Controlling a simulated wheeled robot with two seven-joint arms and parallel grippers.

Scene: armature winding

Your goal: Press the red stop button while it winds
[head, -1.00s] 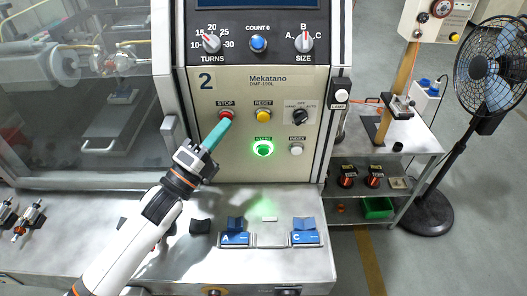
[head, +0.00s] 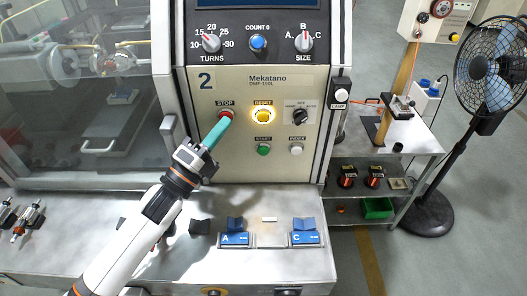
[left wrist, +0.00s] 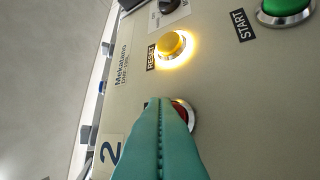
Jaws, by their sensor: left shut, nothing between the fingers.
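The red stop button (head: 226,115) is on the upper left of the beige machine panel, under the STOP label. My left gripper (head: 222,124) is shut, with its teal fingers together and empty, and its tips are at the stop button. In the left wrist view the fingers (left wrist: 160,130) cover most of the red button (left wrist: 183,112); only its edge and metal ring show, so I cannot tell whether it is pressed in. The yellow reset button (head: 263,116) is lit. The green start button (head: 263,150) is unlit. My right gripper is not in view.
The turns knob (head: 211,43), blue count button (head: 258,43) and size knob (head: 304,43) sit above. A selector switch (head: 300,116) and white index button (head: 296,149) are to the right.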

